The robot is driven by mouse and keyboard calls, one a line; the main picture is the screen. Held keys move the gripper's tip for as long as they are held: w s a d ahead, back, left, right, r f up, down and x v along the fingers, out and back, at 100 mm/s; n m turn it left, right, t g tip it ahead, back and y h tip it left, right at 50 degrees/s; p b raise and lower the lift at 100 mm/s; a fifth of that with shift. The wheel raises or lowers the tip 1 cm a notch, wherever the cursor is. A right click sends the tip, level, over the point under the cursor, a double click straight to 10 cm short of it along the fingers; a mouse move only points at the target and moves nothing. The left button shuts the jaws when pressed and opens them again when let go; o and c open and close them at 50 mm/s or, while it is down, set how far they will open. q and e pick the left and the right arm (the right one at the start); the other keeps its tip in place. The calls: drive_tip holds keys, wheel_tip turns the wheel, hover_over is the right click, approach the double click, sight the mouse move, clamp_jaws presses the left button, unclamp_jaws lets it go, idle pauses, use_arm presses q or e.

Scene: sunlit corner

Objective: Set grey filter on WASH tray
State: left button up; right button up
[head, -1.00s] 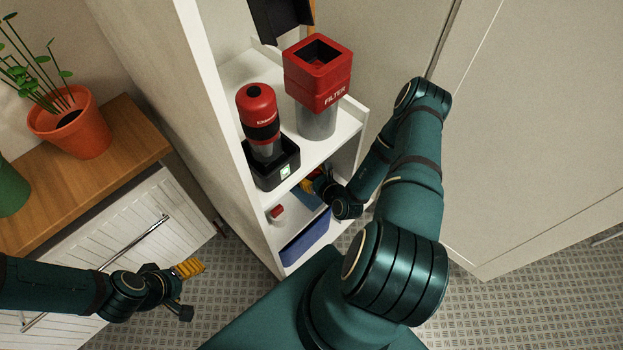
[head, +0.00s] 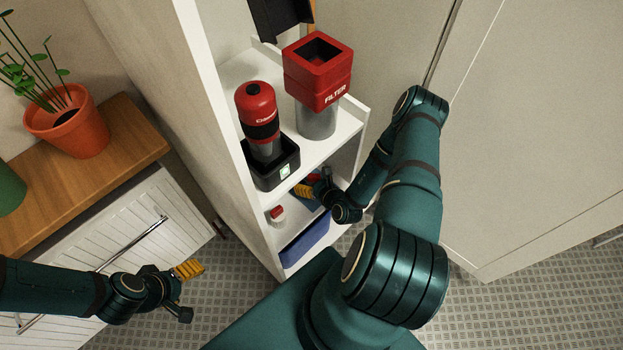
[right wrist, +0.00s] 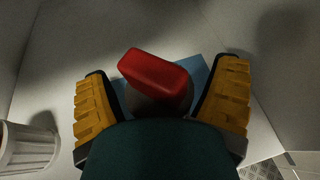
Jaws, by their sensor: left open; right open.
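Inside the lower shelf, my right gripper (head: 312,186) is open. The right wrist view shows its yellow-padded fingers on either side of a red-topped piece (right wrist: 155,72) with a rounded greyish body, mostly hidden below the top. I take it for the grey filter, but the shade is unclear. It is over a blue flat surface (right wrist: 200,72), perhaps a tray or mat; contact with the fingers is not clear. No WASH label is readable. A blue bin-like piece (head: 304,243) is at the lower shelf's front. My left gripper (head: 190,291) is open and empty, away from the shelf.
The upper shelf holds a red-and-black hand vacuum (head: 262,125) in a black dock and a red block marked FILTER (head: 318,72) on a grey cylinder. A small red-and-white piece (head: 277,214) stands on the lower shelf. A ribbed white cup-like piece (right wrist: 30,148) is left of my right gripper.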

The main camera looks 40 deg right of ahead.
drive_tip(key=p+v, duration=0.2)
drive_tip(key=v, duration=1)
drive_tip(key=shift+r, duration=0.2)
